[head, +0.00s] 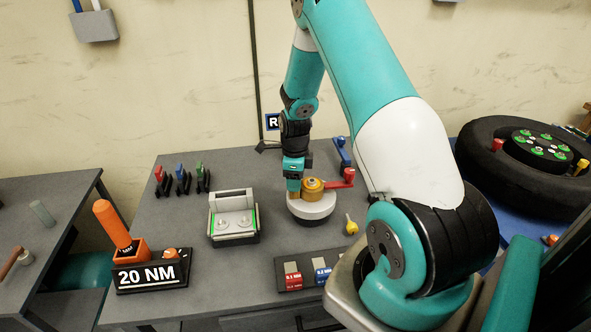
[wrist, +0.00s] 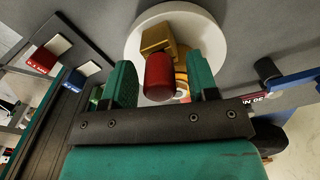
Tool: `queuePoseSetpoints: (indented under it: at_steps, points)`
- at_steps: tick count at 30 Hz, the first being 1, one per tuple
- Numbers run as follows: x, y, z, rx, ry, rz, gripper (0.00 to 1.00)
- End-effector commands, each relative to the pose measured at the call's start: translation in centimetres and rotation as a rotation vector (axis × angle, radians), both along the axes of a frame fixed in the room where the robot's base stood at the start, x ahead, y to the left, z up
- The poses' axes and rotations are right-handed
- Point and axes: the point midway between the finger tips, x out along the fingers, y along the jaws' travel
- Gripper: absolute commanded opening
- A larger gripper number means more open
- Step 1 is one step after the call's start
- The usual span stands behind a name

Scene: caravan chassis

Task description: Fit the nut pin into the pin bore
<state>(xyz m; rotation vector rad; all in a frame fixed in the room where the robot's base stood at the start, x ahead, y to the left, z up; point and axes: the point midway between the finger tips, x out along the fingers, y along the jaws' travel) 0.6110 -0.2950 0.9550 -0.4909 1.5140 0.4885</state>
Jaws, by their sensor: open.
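My gripper (head: 294,186) is down at the round white base (head: 312,207) on the bench. A small yellow pin-like piece (head: 351,224) lies on the bench right of the base. It may be the nut pin, but I cannot be sure. I cannot make out the pin bore.
Red and blue labelled blocks (head: 292,274) sit at the bench front. Left are a grey tray (head: 234,218), an orange-handled tool (head: 114,224) by the 20 NM sign, and red, blue and green items (head: 182,178). A tyre (head: 480,165) stands right, beyond my arm.

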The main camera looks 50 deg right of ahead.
Motion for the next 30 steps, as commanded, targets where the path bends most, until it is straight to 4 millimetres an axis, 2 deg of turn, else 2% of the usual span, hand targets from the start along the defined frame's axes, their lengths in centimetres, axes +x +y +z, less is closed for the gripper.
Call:
queuePoseSetpoints:
  at_steps: [5, 15, 22, 23, 26, 29, 30]
  points:
    - [0.1, -0.1, 2.4, -0.003, -0.006, 0.0, 0.54]
    - [0.1, 0.0, 9.6, -0.002, -0.005, 0.0, 0.54]
    - [0.1, 0.5, 12.2, 0.001, -0.005, 0.033, 0.54]
    - [0.1, 1.1, 12.6, 0.004, -0.009, 0.066, 0.54]
    - [0.2, 4.8, 14.5, 0.021, -0.036, 0.306, 0.54]
    - [-0.6, 11.1, 17.3, 0.045, -0.088, 0.737, 0.54]
    - [-1.5, 14.1, 18.5, 0.054, -0.116, 0.946, 0.54]
